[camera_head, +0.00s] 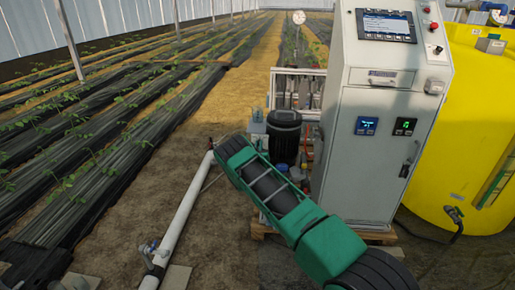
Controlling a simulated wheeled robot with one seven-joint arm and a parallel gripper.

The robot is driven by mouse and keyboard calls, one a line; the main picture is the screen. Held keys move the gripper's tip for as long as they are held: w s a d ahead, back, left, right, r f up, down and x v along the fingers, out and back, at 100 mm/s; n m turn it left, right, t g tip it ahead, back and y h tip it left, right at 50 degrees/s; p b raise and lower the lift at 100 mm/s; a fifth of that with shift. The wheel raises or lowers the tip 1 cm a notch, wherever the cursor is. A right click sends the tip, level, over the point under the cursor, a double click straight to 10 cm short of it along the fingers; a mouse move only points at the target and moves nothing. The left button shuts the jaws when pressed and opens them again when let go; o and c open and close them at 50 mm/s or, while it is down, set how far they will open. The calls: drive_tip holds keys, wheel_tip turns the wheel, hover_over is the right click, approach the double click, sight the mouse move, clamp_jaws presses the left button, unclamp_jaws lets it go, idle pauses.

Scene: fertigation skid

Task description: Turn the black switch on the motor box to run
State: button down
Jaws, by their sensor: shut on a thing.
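A black motor (284,120) stands upright in front of the metal frame, left of the grey control cabinet. A small grey part (257,128) sits against the motor's left side; it may be the motor box, but it is too small to tell. I cannot make out the black switch or its position. My green and black arm reaches from the lower right up to the left, across the front of the motor's lower part. My gripper does not show; it is beyond the arm's far end, hidden by the arm.
The tall grey control cabinet (375,150) stands close to the right of my arm. A yellow tank (470,130) is behind it at right. A white pipe (185,210) with valves runs along the ground at left. Bare soil lies between pipe and crop rows.

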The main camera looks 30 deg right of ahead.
drive_tip(key=n, duration=0.4)
drive_tip(key=a+n, duration=0.1)
drive_tip(key=n, duration=0.2)
drive_tip(key=shift+w+f, duration=0.15)
drive_tip(key=shift+w, duration=0.15)
drive_tip(key=shift+a, duration=0.15)
drive_tip(key=c, duration=1.8)
unclamp_jaws()
drive_tip(key=shift+c, duration=0.2)
drive_tip(key=shift+d, duration=0.2)
drive_tip(key=shift+s, duration=0.1)
drive_tip(key=v, duration=1)
drive_tip(key=shift+s+a, duration=0.2)
drive_tip(key=shift+a, duration=0.1)
